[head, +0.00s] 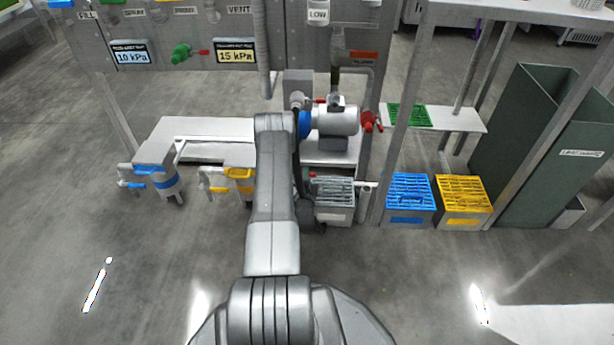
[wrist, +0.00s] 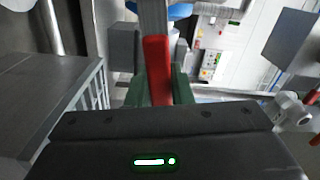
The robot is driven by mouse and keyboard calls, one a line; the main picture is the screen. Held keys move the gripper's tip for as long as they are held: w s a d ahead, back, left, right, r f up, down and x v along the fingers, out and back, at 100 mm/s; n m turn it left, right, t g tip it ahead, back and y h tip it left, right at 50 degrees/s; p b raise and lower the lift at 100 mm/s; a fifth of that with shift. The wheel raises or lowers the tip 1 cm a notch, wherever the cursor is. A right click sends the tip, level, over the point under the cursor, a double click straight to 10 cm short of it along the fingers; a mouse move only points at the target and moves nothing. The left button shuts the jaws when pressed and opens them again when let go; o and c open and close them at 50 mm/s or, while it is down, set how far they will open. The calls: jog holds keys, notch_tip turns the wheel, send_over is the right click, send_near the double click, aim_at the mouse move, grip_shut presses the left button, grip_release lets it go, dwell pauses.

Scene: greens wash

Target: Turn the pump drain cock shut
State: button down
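The pump (head: 336,121) is a silver cylinder with a blue end, on a low shelf under the panel. A red lever (wrist: 158,72) on a grey stem runs upright between the two fingers of my gripper (wrist: 159,92) in the wrist view. The fingers are close together, one against each side of the lever, and look shut on it. No label shows that it is the drain cock. In the head view my arm hides most of the gripper, and a small bit of red (head: 312,174) shows beside the arm, below the pump.
A grey-topped crate (head: 334,212), a blue crate (head: 407,218) and a yellow crate (head: 464,218) stand on the floor at right. Another red handle (head: 372,121) is at the pump's right end. A frame leg (head: 403,120) rises nearby. The front floor is clear.

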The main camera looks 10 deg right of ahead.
jog(key=shift+f+m, duration=0.85)
jog(key=shift+m, duration=0.45)
jog(key=c, duration=1.3)
grip_release()
jog(key=shift+s, duration=0.1)
jog(key=p+v, duration=0.4)
jog(key=v, duration=0.9)
jog(key=shift+s, duration=0.35)
